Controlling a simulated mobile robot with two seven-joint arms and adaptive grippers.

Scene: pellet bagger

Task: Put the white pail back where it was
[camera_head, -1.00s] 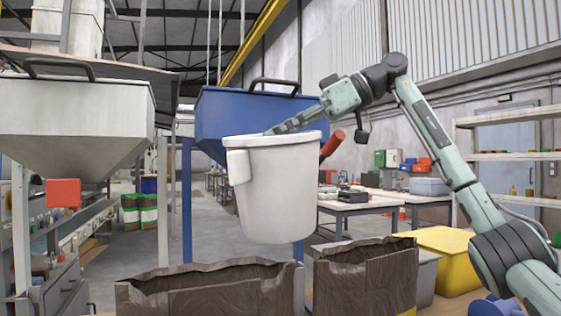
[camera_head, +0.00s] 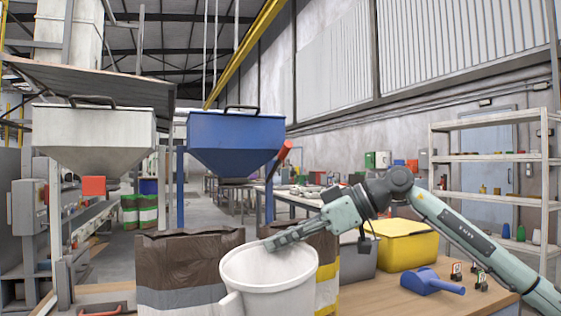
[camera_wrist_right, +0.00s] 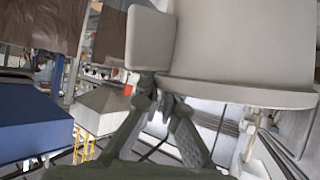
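The white pail (camera_head: 270,285) is in the lower middle of the head view, open end up, with its lower part cut off by the frame edge. My right gripper (camera_head: 283,240) is at the far side of its rim and appears shut on it. In the right wrist view the pail (camera_wrist_right: 240,45) fills the upper right, and the gripper fingers (camera_wrist_right: 165,105) meet it at the rim beside a white lug. Whether the pail touches the table is hidden. My left gripper is in neither view.
Brown bags (camera_head: 190,265) stand behind the pail. On the wooden table (camera_head: 400,300) at right are a yellow bin (camera_head: 405,245), a grey bin (camera_head: 357,260), a blue scoop (camera_head: 432,282) and small clips. Grey (camera_head: 95,130) and blue (camera_head: 235,140) hoppers stand beyond.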

